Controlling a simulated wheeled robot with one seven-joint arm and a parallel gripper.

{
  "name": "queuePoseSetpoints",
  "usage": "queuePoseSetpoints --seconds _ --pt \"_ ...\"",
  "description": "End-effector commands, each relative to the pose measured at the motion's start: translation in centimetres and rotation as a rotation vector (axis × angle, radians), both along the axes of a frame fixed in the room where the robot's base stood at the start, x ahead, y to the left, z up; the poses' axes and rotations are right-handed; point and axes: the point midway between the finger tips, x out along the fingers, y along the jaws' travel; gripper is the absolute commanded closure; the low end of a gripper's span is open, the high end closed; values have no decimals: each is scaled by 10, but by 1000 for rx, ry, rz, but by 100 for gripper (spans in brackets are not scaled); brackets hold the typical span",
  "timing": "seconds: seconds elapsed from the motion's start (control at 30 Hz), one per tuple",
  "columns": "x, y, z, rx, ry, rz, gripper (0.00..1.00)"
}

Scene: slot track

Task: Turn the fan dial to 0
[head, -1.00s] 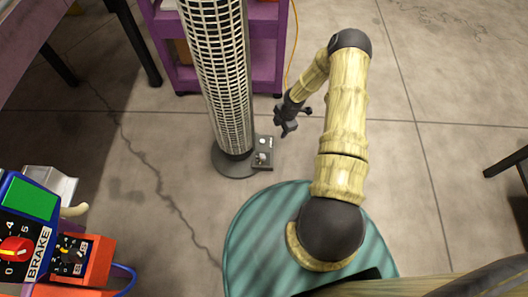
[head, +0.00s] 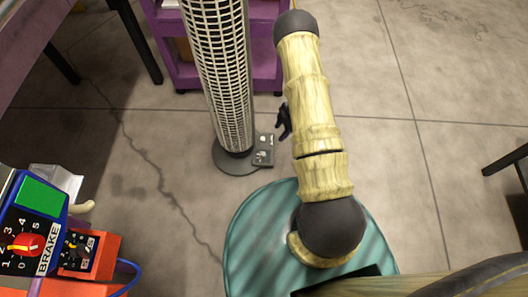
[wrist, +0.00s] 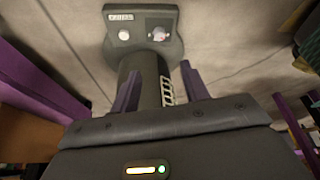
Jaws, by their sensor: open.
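The tower fan (head: 222,80) stands upright on a round dark base. A small grey control panel (head: 264,150) sits at the right of its base. The wrist view shows this panel (wrist: 140,20) at the top, with a label, a round pale knob (wrist: 124,34) and a second pale control (wrist: 158,34). I cannot tell which is the fan dial or read its setting. My gripper (head: 284,122) is to the upper right of the panel, partly hidden by my arm. In the wrist view its two purple fingers (wrist: 159,85) are apart, with the fan column showing between them and nothing held.
A purple shelf (head: 265,45) stands behind the fan. At the lower left are a blue brake box with a red dial (head: 25,244) and an orange box (head: 100,252) with a dark dial. A dark table leg (head: 135,40) stands upper left.

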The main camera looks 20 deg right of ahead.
Motion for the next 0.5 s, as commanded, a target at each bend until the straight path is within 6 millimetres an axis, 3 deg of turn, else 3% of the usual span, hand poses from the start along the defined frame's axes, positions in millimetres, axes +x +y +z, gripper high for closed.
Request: queuePoseSetpoints --seconds 0.27,0.5 --pt "0 6 -18 1 0 0 55" --pt "1 21 -57 1 -1 0 55"
